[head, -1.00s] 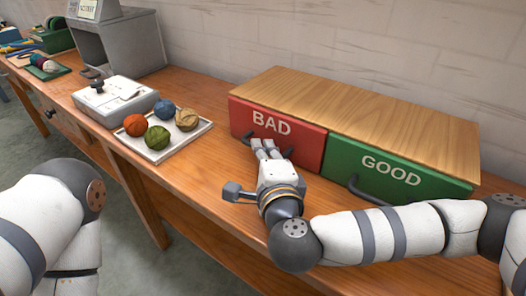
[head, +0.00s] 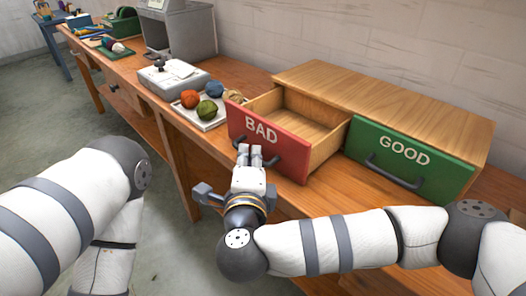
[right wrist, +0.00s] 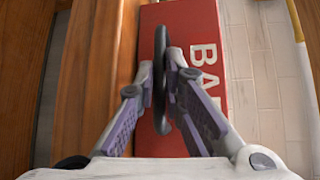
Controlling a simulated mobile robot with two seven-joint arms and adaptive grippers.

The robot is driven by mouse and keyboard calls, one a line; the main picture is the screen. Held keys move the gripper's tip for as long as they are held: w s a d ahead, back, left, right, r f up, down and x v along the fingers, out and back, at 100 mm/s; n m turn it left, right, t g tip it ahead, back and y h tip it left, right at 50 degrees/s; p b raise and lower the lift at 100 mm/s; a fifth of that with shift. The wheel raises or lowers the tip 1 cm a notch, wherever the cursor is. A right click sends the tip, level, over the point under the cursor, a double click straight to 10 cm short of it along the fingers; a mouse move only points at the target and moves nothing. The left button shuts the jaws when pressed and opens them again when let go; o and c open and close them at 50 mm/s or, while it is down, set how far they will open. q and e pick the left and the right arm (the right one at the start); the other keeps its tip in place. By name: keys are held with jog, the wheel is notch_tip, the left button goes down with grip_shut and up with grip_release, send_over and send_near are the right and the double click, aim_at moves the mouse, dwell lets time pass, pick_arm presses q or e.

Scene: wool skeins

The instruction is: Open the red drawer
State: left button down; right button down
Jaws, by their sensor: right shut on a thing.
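The red drawer (head: 300,134), with "BAD" on its front, is pulled well out of the wooden cabinet and looks empty inside. My right gripper (head: 256,158) is at the drawer front, shut on the dark drawer handle (right wrist: 160,80). In the right wrist view the fingers (right wrist: 168,95) lie on either side of the handle, with the red front behind it. My left arm shows at the left of the head view, but its gripper is out of view.
The green "GOOD" drawer (head: 408,160) is shut beside the red one. A tray (head: 212,124) with several wool balls stands left of the drawer, close to its front. A grey box (head: 172,84) and a grey machine (head: 180,30) stand farther back on the table.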

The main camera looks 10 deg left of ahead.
jog(key=shift+s, duration=0.15)
jog(key=c, duration=1.7)
grip_release()
jog(key=v, duration=1.2)
